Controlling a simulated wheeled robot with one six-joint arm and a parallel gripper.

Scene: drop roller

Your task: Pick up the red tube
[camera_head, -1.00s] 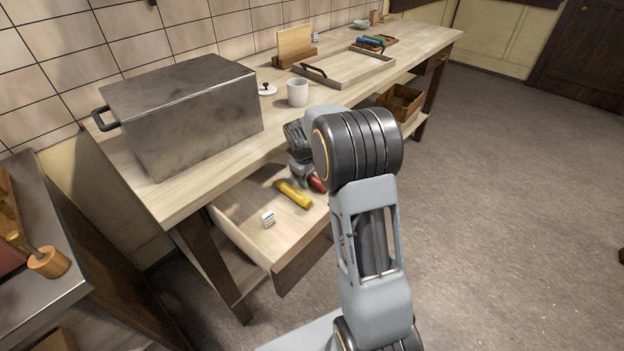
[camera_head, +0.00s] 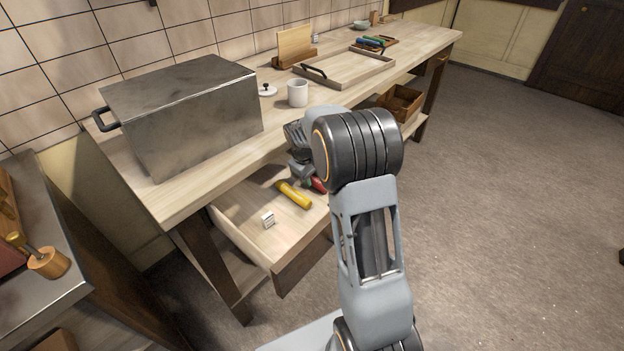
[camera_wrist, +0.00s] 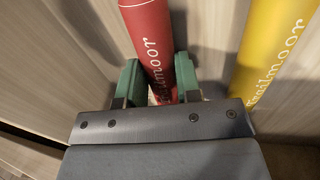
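The red tube (camera_wrist: 148,35) lies in the open drawer and shows white lettering in the wrist view. In the head view only a small part of the red tube (camera_head: 319,184) shows beside my arm. My gripper (camera_wrist: 158,70) has its two green fingers on either side of the red tube, against its sides with no clear gap. The gripper looks shut on it. The tube's near end is partly hidden by the gripper body. In the head view my gripper (camera_head: 300,168) is low in the drawer, partly hidden by my arm.
A yellow tube (camera_wrist: 272,50) lies to the right of the red one in the wrist view. The tabletop above carries a metal box (camera_head: 190,115), a white mug (camera_head: 297,93) and a wooden tray (camera_head: 345,70).

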